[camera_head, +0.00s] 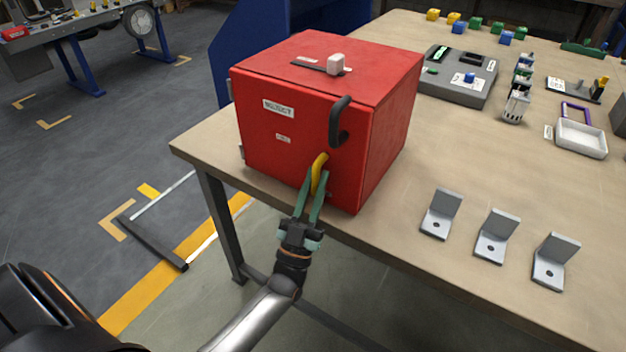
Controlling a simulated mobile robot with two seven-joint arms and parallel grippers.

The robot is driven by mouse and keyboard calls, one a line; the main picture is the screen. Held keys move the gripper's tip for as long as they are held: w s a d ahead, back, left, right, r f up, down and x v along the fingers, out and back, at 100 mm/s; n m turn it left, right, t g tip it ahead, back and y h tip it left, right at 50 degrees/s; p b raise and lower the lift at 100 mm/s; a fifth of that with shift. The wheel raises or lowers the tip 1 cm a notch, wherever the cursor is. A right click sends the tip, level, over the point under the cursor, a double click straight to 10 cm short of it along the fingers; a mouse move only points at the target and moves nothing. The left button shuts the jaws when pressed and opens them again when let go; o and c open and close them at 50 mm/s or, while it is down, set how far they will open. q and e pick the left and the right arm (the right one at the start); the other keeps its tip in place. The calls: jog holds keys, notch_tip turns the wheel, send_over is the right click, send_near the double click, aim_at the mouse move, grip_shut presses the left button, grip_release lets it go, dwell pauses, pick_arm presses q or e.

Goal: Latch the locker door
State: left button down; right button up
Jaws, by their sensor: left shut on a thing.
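The red locker (390,135) stands at the left front corner of the workbench. Its front door (275,165) looks flush with the frame. A dark curved handle (340,122) sits high on the door's right side. Below it is a yellow latch lever (320,163), roughly upright and leaning slightly right. My left gripper (317,180) reaches up from below with its green fingers shut around the lower part of the yellow lever. The lever's lower end is hidden by the fingers. My right gripper does not show.
A white knob on a slot (335,63) sits on the locker's top. Several grey L-brackets (491,237) stand on the bench (400,240) to the right. A grey control box (458,78) and a white tray (581,138) are farther back.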

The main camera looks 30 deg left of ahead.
pick_arm(q)
jog(key=shift+d+n+y, duration=0.15)
jog(key=shift+n+y, duration=0.55)
jog(key=shift+n, duration=0.1)
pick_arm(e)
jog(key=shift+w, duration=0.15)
pick_arm(q)
jog(key=c, duration=1.1)
grip_release()
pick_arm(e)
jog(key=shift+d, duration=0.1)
pick_arm(q)
jog(key=b+v, duration=0.1)
jog(key=v, duration=1.1)
jog(key=shift+s+d+f, duration=0.1)
jog(key=shift+s+f, duration=0.05)
jog(key=shift+s, duration=0.1)
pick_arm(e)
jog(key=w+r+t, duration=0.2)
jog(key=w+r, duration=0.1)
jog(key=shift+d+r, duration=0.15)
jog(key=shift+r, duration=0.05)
